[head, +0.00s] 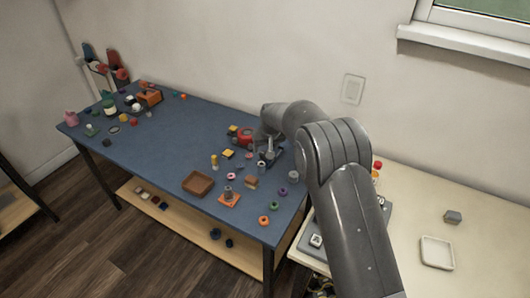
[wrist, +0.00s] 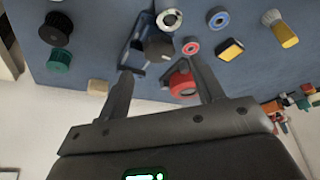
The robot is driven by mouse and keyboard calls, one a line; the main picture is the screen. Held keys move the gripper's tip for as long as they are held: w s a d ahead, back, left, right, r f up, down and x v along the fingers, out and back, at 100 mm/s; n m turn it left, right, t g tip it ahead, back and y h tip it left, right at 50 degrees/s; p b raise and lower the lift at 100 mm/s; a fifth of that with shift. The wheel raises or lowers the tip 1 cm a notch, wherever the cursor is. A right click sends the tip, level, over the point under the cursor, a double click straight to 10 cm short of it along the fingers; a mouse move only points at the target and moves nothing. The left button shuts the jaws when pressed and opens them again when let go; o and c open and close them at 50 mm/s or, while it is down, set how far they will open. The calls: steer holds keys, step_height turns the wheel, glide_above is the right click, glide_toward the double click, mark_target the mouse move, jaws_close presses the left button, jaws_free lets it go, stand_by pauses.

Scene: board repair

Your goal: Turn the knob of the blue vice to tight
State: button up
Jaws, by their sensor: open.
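The blue vice (wrist: 134,48) lies on the blue work table, near the top middle of the wrist view. A dark grey round knob (wrist: 158,46) sits at its side. My gripper (wrist: 160,66) is open and empty, with its two fingers spread either side of the knob's direction in the picture. The fingers appear short of the knob, and I cannot tell the height gap. In the head view the vice (head: 271,159) is partly hidden by my gripper and arm at the table's right part.
A red object (wrist: 182,82) lies close to the right finger. A white ring (wrist: 170,19), a red ring (wrist: 190,48) and a yellow-topped block (wrist: 230,49) lie near the vice. A brown tray (head: 198,182) and several small parts are spread over the blue table (head: 180,140).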

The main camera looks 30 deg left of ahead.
mark_target(265, 153)
steer(key=shift+x, duration=2.45)
steer(key=shift+c, duration=0.3)
steer(key=c, duration=0.9)
